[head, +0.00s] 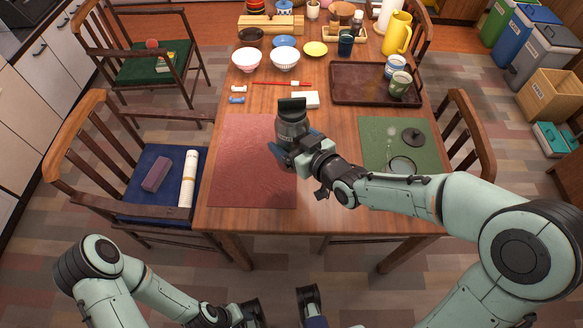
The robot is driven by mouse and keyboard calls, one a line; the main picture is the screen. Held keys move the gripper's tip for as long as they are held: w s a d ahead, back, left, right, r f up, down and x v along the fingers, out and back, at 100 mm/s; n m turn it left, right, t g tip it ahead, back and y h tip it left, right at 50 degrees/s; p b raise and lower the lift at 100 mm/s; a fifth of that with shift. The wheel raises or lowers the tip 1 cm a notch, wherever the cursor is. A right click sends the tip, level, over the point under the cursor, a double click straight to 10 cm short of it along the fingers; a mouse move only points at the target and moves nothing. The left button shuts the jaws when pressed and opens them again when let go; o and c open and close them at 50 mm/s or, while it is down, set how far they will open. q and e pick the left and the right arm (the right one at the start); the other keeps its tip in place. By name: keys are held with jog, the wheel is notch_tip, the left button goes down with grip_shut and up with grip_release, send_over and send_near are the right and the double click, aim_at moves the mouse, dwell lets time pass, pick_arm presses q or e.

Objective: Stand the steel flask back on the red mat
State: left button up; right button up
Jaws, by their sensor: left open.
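The steel flask (291,126), dark grey with a black top, is upright at the right edge of the red mat (245,175). My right gripper (293,146) has its blue fingers around the flask's lower part and is shut on it. The fingers hide the flask's base, so I cannot tell whether it touches the mat or hangs above it. The rest of the red mat is bare. My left gripper (280,307) is open and empty, low in the picture in front of the table, away from the flask.
A white box (305,100) and a red pen-like item (282,84) lie behind the flask. A brown tray (350,92) holds two cups. A green mat (375,133) on the right carries a glass and a dark lid. Bowls stand at the back. Chairs flank the table.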

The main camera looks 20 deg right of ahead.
pick_arm(q)
jog(key=shift+w+f+b, duration=0.25)
jog(key=shift+f+b, duration=0.2)
jog(key=shift+b, duration=0.05)
jog(key=shift+w+f+b, duration=0.2)
jog(key=shift+f+b, duration=0.25)
jog(key=shift+b, duration=0.05)
pick_arm(e)
notch_tip(320, 180, down, 11)
jog(key=shift+f, duration=0.1)
jog(key=shift+f, duration=0.1)
jog(key=o, duration=1.6)
pick_arm(q)
jog(key=shift+w+a+f+t, duration=0.1)
jog(key=shift+w+f+t, duration=0.1)
jog(key=shift+t, duration=0.1)
jog(key=shift+r, duration=0.1)
